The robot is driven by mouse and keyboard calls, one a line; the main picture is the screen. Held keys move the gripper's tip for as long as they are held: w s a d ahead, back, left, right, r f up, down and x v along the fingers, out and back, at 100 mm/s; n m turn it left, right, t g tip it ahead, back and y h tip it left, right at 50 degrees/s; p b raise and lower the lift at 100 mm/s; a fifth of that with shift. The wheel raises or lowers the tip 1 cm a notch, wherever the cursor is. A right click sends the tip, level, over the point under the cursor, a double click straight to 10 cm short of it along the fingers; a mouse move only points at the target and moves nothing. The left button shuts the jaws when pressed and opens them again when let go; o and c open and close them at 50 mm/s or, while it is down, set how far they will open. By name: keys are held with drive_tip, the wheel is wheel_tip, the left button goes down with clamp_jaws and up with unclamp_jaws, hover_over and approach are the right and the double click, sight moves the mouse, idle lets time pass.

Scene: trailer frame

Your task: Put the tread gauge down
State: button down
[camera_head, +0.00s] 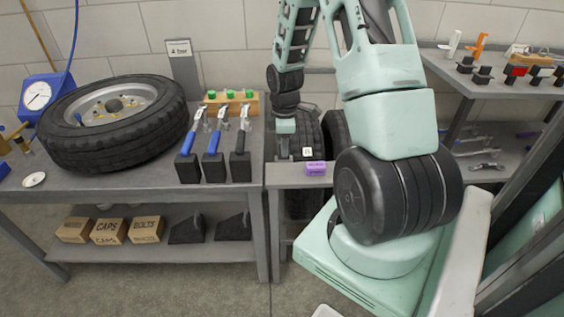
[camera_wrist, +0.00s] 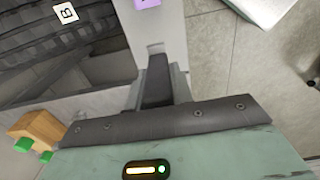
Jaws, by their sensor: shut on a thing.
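My gripper (camera_head: 284,150) points down at the left end of a narrow grey stand (camera_head: 288,180), in front of the tires. In the wrist view its dark fingers (camera_wrist: 156,80) are close together, over the grey top. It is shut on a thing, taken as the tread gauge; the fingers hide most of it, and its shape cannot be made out. A small purple block (camera_head: 315,168) lies on the stand just right of my gripper; it also shows at the top edge of the wrist view (camera_wrist: 147,3).
A workbench (camera_head: 120,190) at left holds a wheel (camera_head: 113,115), a dial gauge (camera_head: 38,95), three handled tools in dark holders (camera_head: 213,160) and a wooden rack (camera_head: 231,100) with green pieces. Tires marked B (camera_head: 307,152) stand behind the stand. A shelf unit (camera_head: 480,88) is at right.

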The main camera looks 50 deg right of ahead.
sight(284, 159)
drive_tip(key=shift+f, duration=2.6)
drive_tip(key=shift+f, duration=0.2)
drive_tip(key=c, duration=1.2)
unclamp_jaws()
drive_tip(key=shift+c, duration=0.2)
